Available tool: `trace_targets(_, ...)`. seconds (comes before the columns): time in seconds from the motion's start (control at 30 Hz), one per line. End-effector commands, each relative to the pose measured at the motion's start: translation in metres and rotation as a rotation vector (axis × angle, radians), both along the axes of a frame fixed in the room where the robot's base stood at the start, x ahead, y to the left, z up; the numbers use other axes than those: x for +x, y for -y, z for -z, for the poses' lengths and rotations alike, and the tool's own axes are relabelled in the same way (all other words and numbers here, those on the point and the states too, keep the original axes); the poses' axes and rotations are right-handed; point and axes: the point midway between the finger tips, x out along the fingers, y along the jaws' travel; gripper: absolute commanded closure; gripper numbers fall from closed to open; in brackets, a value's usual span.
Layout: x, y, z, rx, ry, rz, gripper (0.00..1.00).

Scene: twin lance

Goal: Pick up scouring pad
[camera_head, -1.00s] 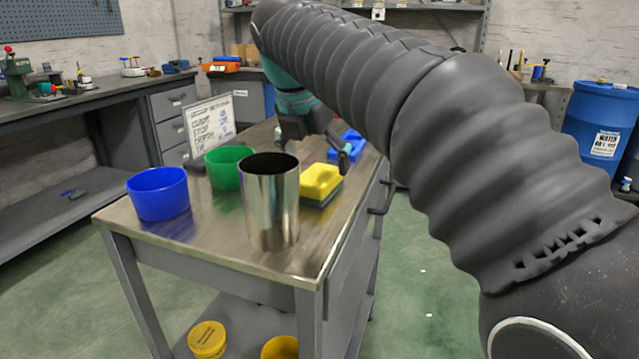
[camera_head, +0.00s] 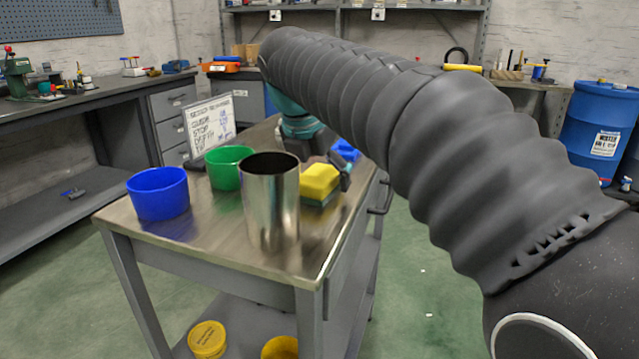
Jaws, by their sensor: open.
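The scouring pad (camera_head: 318,182), a yellow block with a dark green lower layer, lies on the metal cart top (camera_head: 215,245) to the right of the steel cylinder. My gripper (camera_head: 325,166) is open and points down at the far side of the pad. One dark finger shows at the pad's right far edge. The other finger is mostly hidden behind the pad, so I cannot tell whether either touches it.
A tall steel cylinder (camera_head: 271,205) stands just left of the pad. A green cup (camera_head: 228,168), a blue cup (camera_head: 158,194) and a white sign (camera_head: 209,123) stand further left. A blue object (camera_head: 346,149) lies behind my gripper. The cart's front edge is clear.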

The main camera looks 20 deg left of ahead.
Motion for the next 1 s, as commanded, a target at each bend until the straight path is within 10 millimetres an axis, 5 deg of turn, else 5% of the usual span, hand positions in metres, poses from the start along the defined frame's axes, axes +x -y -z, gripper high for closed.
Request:
trace_targets(0.37, 0.0, 0.0001, 0.0015, 0.0, 0.0, 0.0, 0.08)
trace_targets(0.6, 0.0, 0.0001, 0.0015, 0.0, 0.0, 0.0, 0.62)
trace_targets(1.0, 0.0002, -0.0002, 0.0001, 0.0, 0.0, 0.0, 0.62)
